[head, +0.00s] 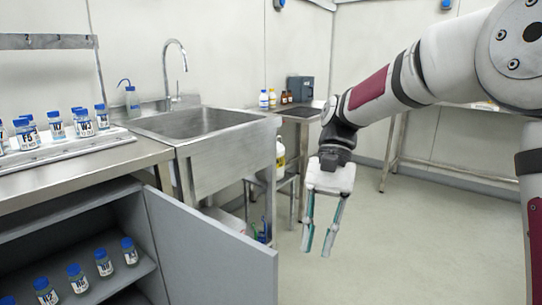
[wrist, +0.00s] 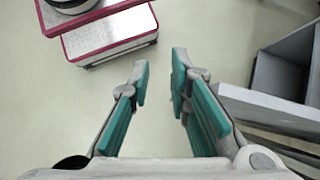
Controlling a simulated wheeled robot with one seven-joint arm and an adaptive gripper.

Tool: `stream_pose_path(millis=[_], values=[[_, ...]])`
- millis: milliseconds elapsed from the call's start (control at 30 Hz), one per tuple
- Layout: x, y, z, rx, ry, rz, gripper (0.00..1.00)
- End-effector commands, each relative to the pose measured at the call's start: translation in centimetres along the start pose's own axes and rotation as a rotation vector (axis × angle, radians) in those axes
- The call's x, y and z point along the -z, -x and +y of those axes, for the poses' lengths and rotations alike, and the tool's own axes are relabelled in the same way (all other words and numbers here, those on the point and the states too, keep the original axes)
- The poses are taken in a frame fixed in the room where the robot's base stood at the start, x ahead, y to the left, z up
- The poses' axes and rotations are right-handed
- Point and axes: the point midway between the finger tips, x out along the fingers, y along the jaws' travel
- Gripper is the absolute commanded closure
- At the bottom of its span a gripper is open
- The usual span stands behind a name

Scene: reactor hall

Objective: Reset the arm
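My gripper (head: 319,246) hangs from my outstretched arm at the right of the head view, pointing down over the open floor. It is right of the open cabinet door (head: 212,250) and apart from it. In the wrist view my gripper (wrist: 158,85) shows two teal-padded fingers with a clear gap between them. Nothing is between the fingers.
A steel sink (head: 190,122) and a counter with several blue-capped jars (head: 57,125) stand left. More jars (head: 103,262) are on a shelf inside the open cabinet. A side table (head: 300,112) holds bottles and a dark box. Floor (head: 390,240) at the right is clear.

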Motion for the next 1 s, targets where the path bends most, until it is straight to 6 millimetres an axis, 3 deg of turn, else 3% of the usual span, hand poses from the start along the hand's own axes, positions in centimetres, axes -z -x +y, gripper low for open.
stream_pose_path(millis=[100, 500, 733, 1000], values=[[-3.0, -0.3, 2.1, -0.033, 0.025, 0.096, 0.82], [-11.0, -3.7, 10.1, -0.105, 0.127, 0.376, 0.82], [-14.2, -7.4, 14.7, -0.125, 0.205, 0.516, 0.82], [-15.6, -11.3, 18.1, -0.134, 0.284, 0.626, 0.82]])
